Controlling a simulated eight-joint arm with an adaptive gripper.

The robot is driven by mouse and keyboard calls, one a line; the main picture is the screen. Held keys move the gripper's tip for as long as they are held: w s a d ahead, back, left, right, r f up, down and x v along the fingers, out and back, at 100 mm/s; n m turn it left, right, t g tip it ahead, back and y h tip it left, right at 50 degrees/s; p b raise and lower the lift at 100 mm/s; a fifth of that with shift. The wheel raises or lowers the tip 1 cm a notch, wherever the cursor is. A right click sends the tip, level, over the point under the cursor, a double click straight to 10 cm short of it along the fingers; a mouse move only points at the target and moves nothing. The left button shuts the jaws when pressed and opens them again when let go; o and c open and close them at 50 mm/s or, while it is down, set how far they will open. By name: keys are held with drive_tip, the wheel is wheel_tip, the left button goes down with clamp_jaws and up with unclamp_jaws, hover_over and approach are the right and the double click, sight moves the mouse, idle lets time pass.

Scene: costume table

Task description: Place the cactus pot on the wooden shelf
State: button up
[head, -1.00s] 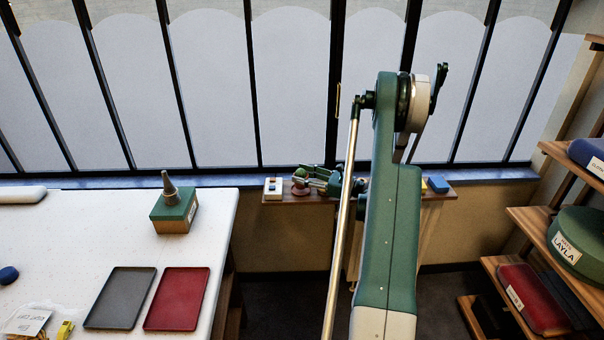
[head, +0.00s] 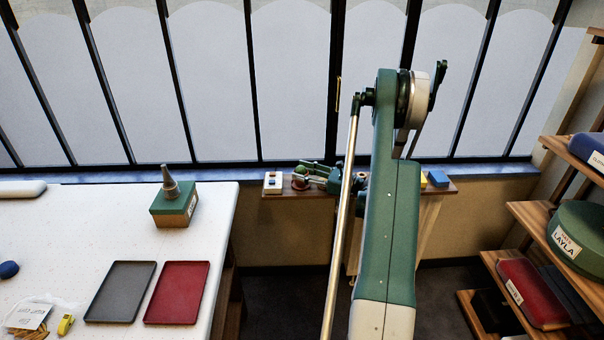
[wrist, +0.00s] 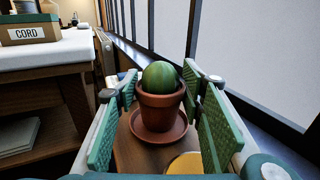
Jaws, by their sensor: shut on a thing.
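The cactus pot (wrist: 160,106) is a terracotta pot with a round green cactus in it, upright in the wrist view. A terracotta saucer (wrist: 158,139) shows directly under it; I cannot tell whether there is a gap between pot and wood. My gripper (wrist: 163,103) is shut on the pot, one green pad on each side. In the head view the pot (head: 300,184) is small and partly hidden by my gripper (head: 313,178). It is over the left part of the narrow wooden shelf (head: 285,195) below the window. The shelf's wood (wrist: 132,152) also shows in the wrist view.
A white block with coloured buttons (head: 272,182) is at the shelf's left end, close to the pot. A blue block (head: 438,179) is at its right end. The window bars (head: 256,100) rise behind. A white table (head: 60,240) is on the left.

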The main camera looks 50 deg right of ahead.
drive_tip(key=shift+f, duration=0.3)
drive_tip(key=o, duration=1.1)
drive_tip(key=shift+s+d, duration=0.1)
drive_tip(key=shift+v, duration=5.85)
drive_tip(key=shift+r, duration=0.1)
